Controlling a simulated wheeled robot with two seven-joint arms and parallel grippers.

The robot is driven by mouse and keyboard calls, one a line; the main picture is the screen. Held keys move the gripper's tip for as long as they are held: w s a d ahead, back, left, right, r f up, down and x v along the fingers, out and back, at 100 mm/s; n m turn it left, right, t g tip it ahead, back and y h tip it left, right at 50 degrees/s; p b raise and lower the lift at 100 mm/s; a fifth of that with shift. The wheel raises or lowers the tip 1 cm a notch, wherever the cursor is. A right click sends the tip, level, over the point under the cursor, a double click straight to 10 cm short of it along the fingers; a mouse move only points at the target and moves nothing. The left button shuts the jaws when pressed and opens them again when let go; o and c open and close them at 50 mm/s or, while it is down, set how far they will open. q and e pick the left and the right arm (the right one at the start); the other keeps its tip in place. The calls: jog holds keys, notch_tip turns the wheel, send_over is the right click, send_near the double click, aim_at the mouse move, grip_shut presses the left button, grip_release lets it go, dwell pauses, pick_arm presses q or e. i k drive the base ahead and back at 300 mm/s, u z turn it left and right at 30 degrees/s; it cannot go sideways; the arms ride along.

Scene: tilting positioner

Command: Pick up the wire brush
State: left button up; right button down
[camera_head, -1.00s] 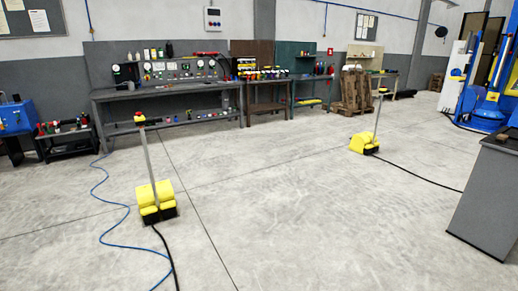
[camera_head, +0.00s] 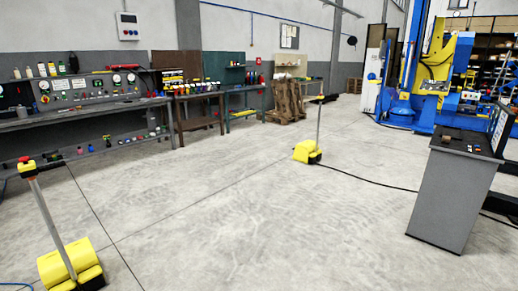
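I cannot make out a wire brush in the head view. Small items stand on the long grey workbench (camera_head: 85,116) at the left, too small to tell apart. A few small dark and brown items (camera_head: 459,143) lie on top of the grey cabinet (camera_head: 440,200) at the right, also too small to name with certainty. Neither of my grippers shows in this view.
A yellow foot pedal with a post (camera_head: 62,262) stands at the lower left, another yellow pedal (camera_head: 306,152) farther back. A black cable runs from it toward the cabinet. A blue machine (camera_head: 432,75) stands at the back right. The middle floor is clear.

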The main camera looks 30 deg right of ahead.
aim_at(446, 140)
jog(key=z, duration=2.3)
jog(key=i, duration=2.95)
jog(key=z, duration=1.75)
